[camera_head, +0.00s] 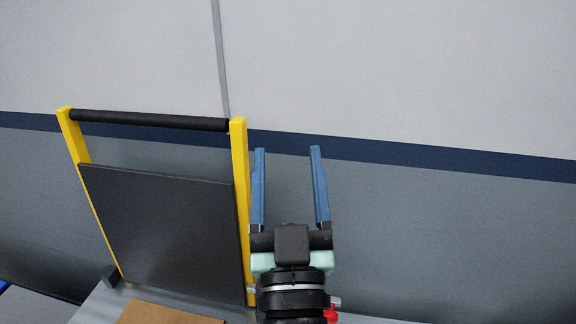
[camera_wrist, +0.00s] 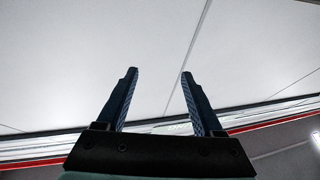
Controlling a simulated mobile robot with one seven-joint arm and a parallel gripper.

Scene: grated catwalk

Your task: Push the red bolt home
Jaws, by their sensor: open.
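A small red piece (camera_head: 331,315), likely the red bolt's handle, shows at the bottom of the head view. It is just right of my wrist, which hides part of the area around it. A short silver piece (camera_head: 335,302) shows just above it; whether it is part of the bolt I cannot tell. My gripper (camera_head: 287,150) is open and empty, its blue fingers pointing up and away in front of the wall, above the red piece in the picture. The wrist view shows the open fingers (camera_wrist: 160,72) with nothing between them; the bolt is not recognisable there.
A yellow frame (camera_head: 240,190) with a black top bar (camera_head: 150,120) and a dark panel (camera_head: 165,230) stands close left of my gripper. A brown flat piece (camera_head: 165,314) lies on a grey surface at the bottom.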

